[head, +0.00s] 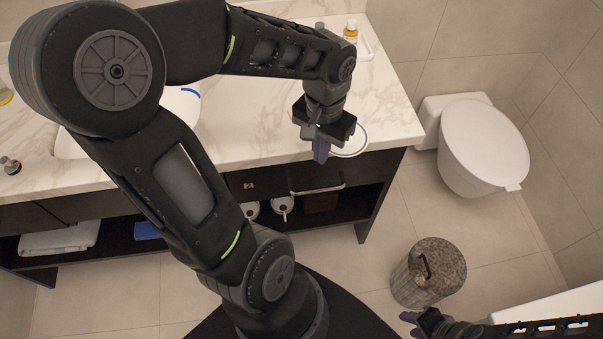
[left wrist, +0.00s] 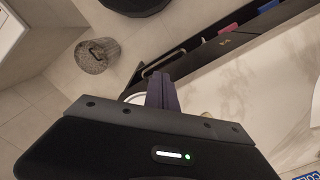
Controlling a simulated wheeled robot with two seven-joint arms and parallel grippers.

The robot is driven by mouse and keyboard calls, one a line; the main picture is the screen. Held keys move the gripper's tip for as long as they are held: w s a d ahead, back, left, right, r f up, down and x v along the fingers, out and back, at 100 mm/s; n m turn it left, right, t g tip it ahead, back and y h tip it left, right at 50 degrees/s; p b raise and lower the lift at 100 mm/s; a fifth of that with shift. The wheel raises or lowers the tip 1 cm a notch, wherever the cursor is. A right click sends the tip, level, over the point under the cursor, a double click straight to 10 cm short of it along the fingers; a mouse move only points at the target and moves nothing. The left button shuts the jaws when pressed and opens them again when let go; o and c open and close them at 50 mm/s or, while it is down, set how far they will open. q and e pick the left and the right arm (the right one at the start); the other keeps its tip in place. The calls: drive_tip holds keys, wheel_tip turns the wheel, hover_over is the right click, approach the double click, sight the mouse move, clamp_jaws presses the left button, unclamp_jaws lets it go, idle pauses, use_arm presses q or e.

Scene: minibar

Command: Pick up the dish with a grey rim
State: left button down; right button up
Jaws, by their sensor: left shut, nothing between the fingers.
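A white dish with a thin grey rim (head: 352,148) lies at the counter's front edge, towards its right end, partly hidden by my left gripper. It appears to reach past the edge. My left gripper (head: 320,152) points down at the left side of this dish; its purple fingers are shut with nothing between them. I cannot tell whether they touch the dish. In the left wrist view the fingers (left wrist: 162,92) are together, and a bit of the pale dish (left wrist: 134,98) shows beside them. My right gripper (head: 432,322) is at the lower right; its jaw state is unclear.
A blue-rimmed dish (head: 189,92) lies on the marble counter (head: 250,140), partly behind my left arm. A tray (head: 366,42) with a small bottle (head: 350,30) stands at the back right. A toilet (head: 482,145) and a bin (head: 428,272) stand on the floor to the right.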

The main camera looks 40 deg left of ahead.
use_arm(q)
drive_tip(key=s+d, duration=0.1)
drive_tip(key=s, duration=0.6)
drive_tip(key=shift+s+d+b, duration=0.25)
drive_tip(key=shift+s+b, duration=0.15)
drive_tip(key=shift+b, duration=0.05)
drive_tip(key=c, duration=2.2)
unclamp_jaws()
